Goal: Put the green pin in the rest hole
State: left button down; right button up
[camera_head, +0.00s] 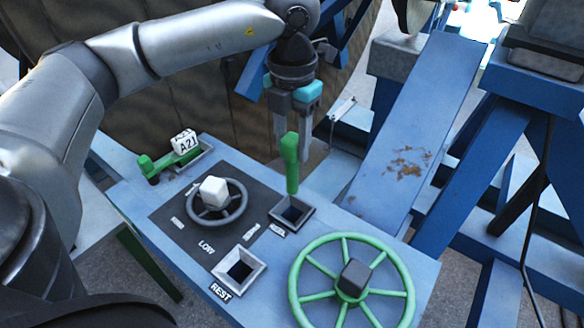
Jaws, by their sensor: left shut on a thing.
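The green pin (292,178) is upright, with its top between the fingers of my left gripper (291,147). My left gripper is shut on it from above. The pin's lower end shows just above a square socket (292,213) with a dark opening; I cannot tell whether the tip is inside. The rest hole (240,269) is a square grey-rimmed socket labelled REST, nearer the front and to the left of the pin. It looks empty. My right gripper is not in view.
A small dark handwheel with a white block (214,190) stands left of the pin. A larger green wheel (352,277) stands right of the rest hole. A green part with an A2-marked tag (183,141) is at the panel's far left. Blue beams (420,130) rise at right.

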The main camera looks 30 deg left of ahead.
pick_arm(q)
notch_tip(320, 180, up, 4)
jog(key=shift+f, duration=0.2)
jog(key=shift+r, duration=0.4)
notch_tip(320, 180, up, 10)
jog(key=p, duration=0.6)
jog(key=shift+r+p, duration=0.2)
jog(key=shift+p, duration=0.2)
dwell(0.3)
